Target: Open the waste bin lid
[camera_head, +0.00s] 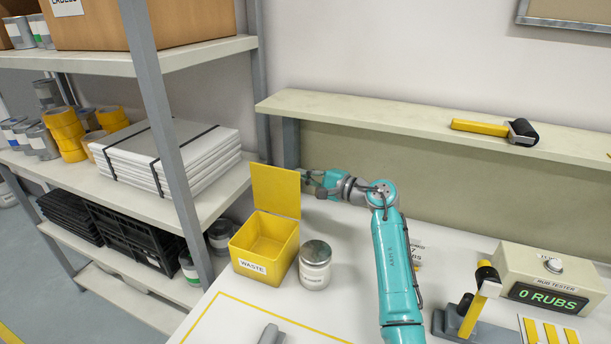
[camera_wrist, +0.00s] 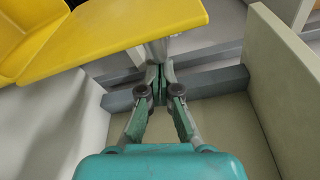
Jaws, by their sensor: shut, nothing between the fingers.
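The yellow waste bin (camera_head: 263,257), labelled WASTE, stands on the white table left of my arm. Its yellow lid (camera_head: 276,191) is open and stands upright at the bin's back edge. The bin looks empty inside. My gripper (camera_head: 307,178) is at the right edge of the raised lid; its fingertips are partly hidden in the head view. In the wrist view the lid (camera_wrist: 125,35) spans the upper left, and my gripper (camera_wrist: 158,85) is shut with nothing between its fingers. Its fingertips are close to the lid's edge; I cannot tell whether they touch.
A lidded jar (camera_head: 315,265) stands close to the bin's right side. A grey shelf rack (camera_head: 165,110) is at the left, and a raised shelf (camera_head: 400,118) runs behind. The rub tester (camera_head: 545,280) stands at the right. The table's front middle is mostly clear.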

